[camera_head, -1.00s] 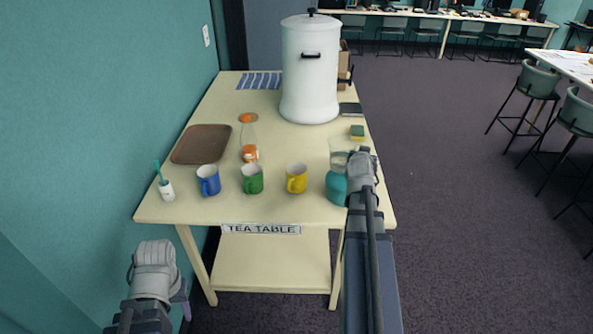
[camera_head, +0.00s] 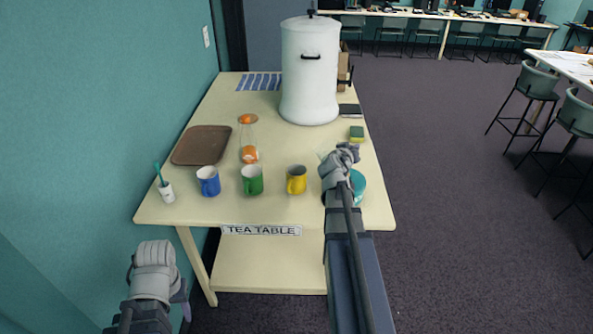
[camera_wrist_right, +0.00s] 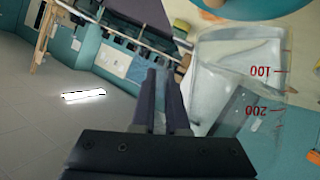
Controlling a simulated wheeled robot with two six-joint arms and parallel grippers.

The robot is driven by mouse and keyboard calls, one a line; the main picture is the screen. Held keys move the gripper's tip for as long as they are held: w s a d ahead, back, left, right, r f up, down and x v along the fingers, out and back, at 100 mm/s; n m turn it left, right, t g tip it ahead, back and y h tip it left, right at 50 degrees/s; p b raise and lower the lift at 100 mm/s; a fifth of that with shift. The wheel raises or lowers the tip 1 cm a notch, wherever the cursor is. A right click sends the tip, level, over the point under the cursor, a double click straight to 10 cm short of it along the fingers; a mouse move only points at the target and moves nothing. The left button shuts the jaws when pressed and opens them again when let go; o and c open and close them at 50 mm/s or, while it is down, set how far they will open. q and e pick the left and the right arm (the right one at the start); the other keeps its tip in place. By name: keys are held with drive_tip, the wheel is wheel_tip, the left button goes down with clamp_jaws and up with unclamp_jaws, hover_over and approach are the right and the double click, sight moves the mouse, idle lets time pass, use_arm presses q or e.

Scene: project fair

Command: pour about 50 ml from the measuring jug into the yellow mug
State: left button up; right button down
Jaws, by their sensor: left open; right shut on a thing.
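The yellow mug (camera_head: 297,180) stands upright near the front of the tea table. My right gripper (camera_head: 342,152) is just to its right, above the table. It is shut on the measuring jug, clear with red 100 and 200 marks, which fills the right of the right wrist view (camera_wrist_right: 235,85). In the head view my gripper hides most of the jug; only a pale edge shows. The jug's exact tilt and its contents are hard to tell. My left gripper (camera_head: 166,290) is open and empty, low in front of the table's left side.
Green (camera_head: 252,180) and blue (camera_head: 208,181) mugs stand left of the yellow one. A teal round vessel (camera_head: 359,186) stands right of my right gripper, partly hidden. A brown tray (camera_head: 202,145), a clear bottle with orange ends (camera_head: 248,140), a sponge (camera_head: 356,134) and a white urn (camera_head: 310,75) stand behind.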

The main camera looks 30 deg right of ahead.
sight(334, 139)
drive_tip(key=shift+w+a+r+n+g+h+b, duration=0.15)
drive_tip(key=shift+w+a+n+h, duration=0.1)
drive_tip(key=shift+w+a+n, duration=0.25)
drive_tip(key=shift+w+a+r+n+g+h+b, duration=0.15)
drive_tip(key=shift+w+a+n+h, duration=0.1)
drive_tip(key=shift+w+a+n, duration=0.2)
drive_tip(key=shift+w+a+f+n+b, duration=0.15)
drive_tip(key=shift+w+a+n+b, duration=0.05)
drive_tip(key=shift+n+b, duration=0.1)
drive_tip(key=shift+w+a+r+n+h, duration=0.1)
drive_tip(key=shift+a+r+n+h, duration=0.1)
drive_tip(key=shift+n+h, duration=0.1)
drive_tip(key=shift+w+a+r+n+h, duration=0.15)
drive_tip(key=shift+r+n+h, duration=0.2)
drive_tip(key=shift+r, duration=0.2)
drive_tip(key=shift+w+a+r+p, duration=0.1)
drive_tip(key=shift+r+p, duration=0.15)
drive_tip(key=shift+p, duration=0.1)
drive_tip(key=shift+r+n, duration=0.15)
drive_tip(key=shift+n, duration=0.15)
drive_tip(key=shift+w+a, duration=0.1)
drive_tip(key=shift+w+a+n+g+h, duration=0.1)
drive_tip(key=shift+n+g+h, duration=0.15)
drive_tip(key=shift+n+g, duration=0.05)
drive_tip(key=shift+w+a+n+h+b, duration=0.3)
drive_tip(key=shift+w+a+n+b, duration=0.2)
drive_tip(key=shift+n+b, duration=0.25)
